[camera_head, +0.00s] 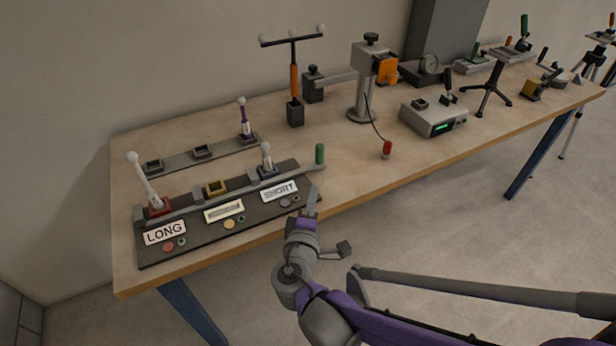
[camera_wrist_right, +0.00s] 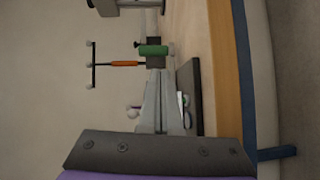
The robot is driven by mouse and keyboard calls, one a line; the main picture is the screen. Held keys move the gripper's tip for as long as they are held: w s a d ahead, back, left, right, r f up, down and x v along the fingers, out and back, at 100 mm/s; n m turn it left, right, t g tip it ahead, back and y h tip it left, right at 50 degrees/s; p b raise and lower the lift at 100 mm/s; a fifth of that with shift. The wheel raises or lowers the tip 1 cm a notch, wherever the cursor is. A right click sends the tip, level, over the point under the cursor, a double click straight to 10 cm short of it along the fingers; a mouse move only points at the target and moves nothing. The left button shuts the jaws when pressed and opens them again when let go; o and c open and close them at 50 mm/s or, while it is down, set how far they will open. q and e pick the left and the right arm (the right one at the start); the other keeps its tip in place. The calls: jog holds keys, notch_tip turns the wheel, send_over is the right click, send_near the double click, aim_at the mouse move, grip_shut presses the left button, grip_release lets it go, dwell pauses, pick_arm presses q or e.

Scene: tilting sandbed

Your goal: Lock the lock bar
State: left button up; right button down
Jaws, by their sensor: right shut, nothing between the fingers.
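The lock bar (camera_head: 240,191) is a long grey bar lying across the front of the dark base plate (camera_head: 190,240). Its green upright handle (camera_head: 319,153) stands at its right end. Behind the bar are a white-knobbed lever (camera_head: 146,180) in a red socket, an empty yellow socket (camera_head: 216,187), and a second white lever (camera_head: 266,158) in a blue socket. My right gripper (camera_head: 312,192) is shut and empty, just in front of the bar's right end, below the green handle. In the right wrist view the green handle (camera_wrist_right: 153,50) shows beyond the fingertips. My left gripper is not in view.
LONG (camera_head: 164,232) and SHORT (camera_head: 279,191) labels sit on the plate. A rear rack (camera_head: 178,160) holds a purple lever (camera_head: 244,120). The table front edge (camera_head: 420,176) runs beside my arm.

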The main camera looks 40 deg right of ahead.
aim_at(322, 157)
jog(key=shift+w+a+f+n+t+h+b, duration=0.1)
jog(key=shift+w+a+n+t+h+b, duration=0.05)
jog(key=shift+w+n+t+b, duration=0.2)
jog(key=shift+w+a+n+t+h+b, duration=0.15)
jog(key=shift+w+n+t, duration=0.1)
jog(key=shift+w+n, duration=0.15)
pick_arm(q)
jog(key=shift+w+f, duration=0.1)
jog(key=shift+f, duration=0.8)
pick_arm(e)
jog(key=shift+w+d, duration=0.1)
jog(key=shift+d, duration=0.05)
jog(key=b+x, duration=0.1)
jog(key=x, duration=0.8)
jog(key=shift+w+d+b, duration=0.3)
jog(key=shift+b, duration=0.05)
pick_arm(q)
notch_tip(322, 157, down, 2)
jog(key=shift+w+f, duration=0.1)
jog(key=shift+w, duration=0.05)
